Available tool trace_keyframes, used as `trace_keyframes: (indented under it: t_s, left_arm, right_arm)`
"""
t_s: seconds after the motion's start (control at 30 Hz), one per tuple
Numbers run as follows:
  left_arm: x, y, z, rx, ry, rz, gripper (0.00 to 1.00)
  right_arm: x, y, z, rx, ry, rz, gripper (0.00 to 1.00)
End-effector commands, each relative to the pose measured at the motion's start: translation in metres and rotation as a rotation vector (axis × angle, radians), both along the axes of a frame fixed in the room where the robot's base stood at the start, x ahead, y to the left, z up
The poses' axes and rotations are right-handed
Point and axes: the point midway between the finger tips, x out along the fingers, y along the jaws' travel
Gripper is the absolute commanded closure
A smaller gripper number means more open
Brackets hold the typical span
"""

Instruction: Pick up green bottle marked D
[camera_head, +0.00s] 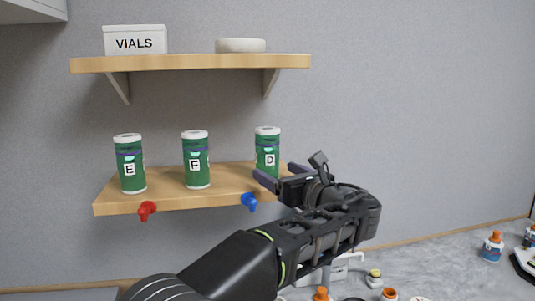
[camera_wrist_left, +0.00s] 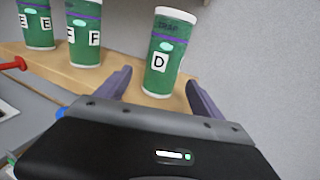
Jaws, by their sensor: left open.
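The green bottle marked D (camera_head: 267,146) stands upright at the right end of the lower wooden shelf (camera_head: 180,200). It has a white lid and a white label with the letter D. My left gripper (camera_head: 275,178) is at the shelf's right end, close to this bottle. In the left wrist view, bottle D (camera_wrist_left: 166,55) stands just beyond and between the two open fingers (camera_wrist_left: 157,88). The fingers do not appear to be touching it. The right gripper is not in view.
Green bottles E (camera_head: 129,165) and F (camera_head: 196,160) stand to the left on the same shelf. A red hook (camera_head: 147,210) and a blue hook (camera_head: 249,201) are at its front edge. The upper shelf (camera_head: 190,63) holds a VIALS box (camera_head: 135,41) and a white dish (camera_head: 240,45).

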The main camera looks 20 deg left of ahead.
Motion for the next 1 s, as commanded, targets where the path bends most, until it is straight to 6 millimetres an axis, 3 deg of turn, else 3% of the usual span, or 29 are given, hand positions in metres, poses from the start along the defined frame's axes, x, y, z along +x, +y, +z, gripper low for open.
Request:
trace_keyframes:
  t_s: [0.43, 0.8, 1.0]
  left_arm:
    - [0.007, 0.009, 0.001, 0.001, 0.001, 0.000, 0.23]
    - [0.035, 0.045, 0.005, 0.001, 0.002, 0.000, 0.23]
    - [0.037, 0.048, 0.003, 0.001, 0.001, -0.001, 0.23]
  right_arm:
    - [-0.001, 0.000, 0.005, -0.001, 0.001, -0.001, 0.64]
    - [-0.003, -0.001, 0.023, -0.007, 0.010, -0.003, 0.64]
    - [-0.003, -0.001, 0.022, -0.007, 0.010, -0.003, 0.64]
